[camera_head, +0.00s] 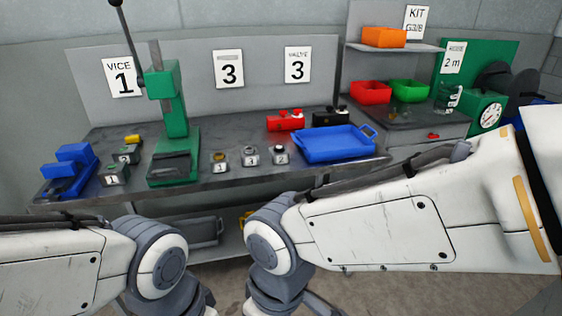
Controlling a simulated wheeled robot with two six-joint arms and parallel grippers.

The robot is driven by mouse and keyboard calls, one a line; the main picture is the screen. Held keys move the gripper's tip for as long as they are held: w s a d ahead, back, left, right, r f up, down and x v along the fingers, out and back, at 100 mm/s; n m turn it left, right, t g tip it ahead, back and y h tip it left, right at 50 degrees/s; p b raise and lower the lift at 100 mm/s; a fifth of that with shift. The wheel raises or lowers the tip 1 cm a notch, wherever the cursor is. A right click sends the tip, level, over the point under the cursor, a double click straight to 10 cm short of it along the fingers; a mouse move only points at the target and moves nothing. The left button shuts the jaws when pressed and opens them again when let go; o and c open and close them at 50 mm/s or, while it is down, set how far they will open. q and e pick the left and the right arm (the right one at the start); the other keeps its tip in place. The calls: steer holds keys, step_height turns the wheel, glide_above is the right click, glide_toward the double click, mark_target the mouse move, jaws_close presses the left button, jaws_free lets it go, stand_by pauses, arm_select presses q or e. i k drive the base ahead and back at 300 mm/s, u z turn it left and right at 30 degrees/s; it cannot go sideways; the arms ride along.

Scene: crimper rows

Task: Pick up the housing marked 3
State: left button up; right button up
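Three small grey blocks with round tops stand in a row along the front of the workbench: a left one with a brownish top (220,163), a middle one (250,157) and a right one with a dark top (281,155). Each has a small white label, too small to read surely, so I cannot tell which is marked 3. Two other grey labelled blocks stand at the left, one seemingly marked 1 (115,175) and one behind it (127,154). My two arms cross the foreground below the bench edge. Both grippers are out of view.
A green press (171,110) with a long lever stands left of the row. A blue vice (69,170) is at the far left. A blue tray (335,144) lies right of the row, with red (286,122) and black (330,118) units behind it.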

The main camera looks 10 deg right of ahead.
mark_target(253, 159)
steer(key=z, duration=0.5)
steer(key=i, duration=1.4)
steer(key=u, duration=1.05)
